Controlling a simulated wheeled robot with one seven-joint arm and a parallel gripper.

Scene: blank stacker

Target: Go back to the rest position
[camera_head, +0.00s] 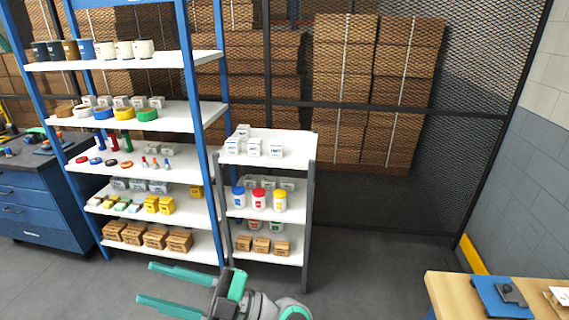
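My gripper (160,284) shows at the lower middle-left of the head view, pointing left, with its two teal fingers spread apart. Nothing is between the fingers. It appears in front of the lower part of the shelves, above the grey floor, and I see nothing touching it. Part of my arm shows behind it at the bottom edge.
A tall blue-framed shelf (207,121) holds mugs, tape rolls, small parts and boxes. A lower grey shelf (311,157) holds white boxes and jars. A blue drawer cabinet (40,205) stands left. A wooden table (446,291) is at lower right. Open floor (375,265) lies between.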

